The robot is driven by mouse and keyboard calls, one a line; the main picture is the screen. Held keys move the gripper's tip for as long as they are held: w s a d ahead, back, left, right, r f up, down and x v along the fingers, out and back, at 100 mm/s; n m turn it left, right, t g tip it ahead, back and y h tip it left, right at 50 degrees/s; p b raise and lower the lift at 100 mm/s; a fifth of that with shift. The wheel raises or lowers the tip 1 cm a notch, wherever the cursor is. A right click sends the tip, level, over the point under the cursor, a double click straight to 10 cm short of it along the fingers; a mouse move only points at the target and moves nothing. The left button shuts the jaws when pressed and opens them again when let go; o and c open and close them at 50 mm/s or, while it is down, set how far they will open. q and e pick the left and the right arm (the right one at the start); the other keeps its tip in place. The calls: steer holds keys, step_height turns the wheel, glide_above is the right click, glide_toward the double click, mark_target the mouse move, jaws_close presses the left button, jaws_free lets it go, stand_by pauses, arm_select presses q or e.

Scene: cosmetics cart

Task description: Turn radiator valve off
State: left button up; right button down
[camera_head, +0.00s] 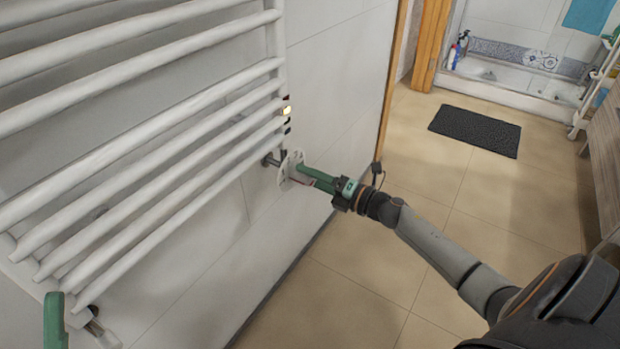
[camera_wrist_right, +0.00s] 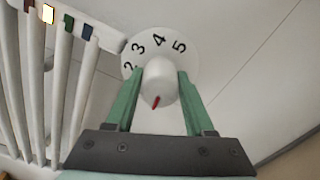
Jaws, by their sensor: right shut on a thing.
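The radiator valve has a white dial (camera_head: 284,177) at the lower right end of the radiator. In the right wrist view its dial plate (camera_wrist_right: 160,41) shows the numbers 2 to 5. Its white knob (camera_wrist_right: 159,76) has a red pointer mark facing the bottom of that view, away from those numbers. My right gripper (camera_wrist_right: 158,85) has its green fingers on both sides of the knob, shut on it; it also shows in the head view (camera_head: 305,175). One green finger of my left gripper (camera_head: 54,318) shows at the lower left; its opening is not visible.
The white radiator (camera_head: 150,135) fills the left side. Small coloured markers run along its edge, and the yellow one (camera_wrist_right: 48,13) is bright. A dark mat (camera_head: 475,131) lies on the tiled floor before a bathtub (camera_head: 520,88). The floor between is clear.

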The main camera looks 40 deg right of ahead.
steer(key=shift+n, duration=0.4)
steer(key=shift+c, duration=1.3)
jaws_free()
steer(key=shift+s, duration=0.1)
steer(key=p+v, duration=0.2)
steer(key=v, duration=1)
steer(key=shift+p, duration=0.4)
steer(key=shift+s+d, duration=0.15)
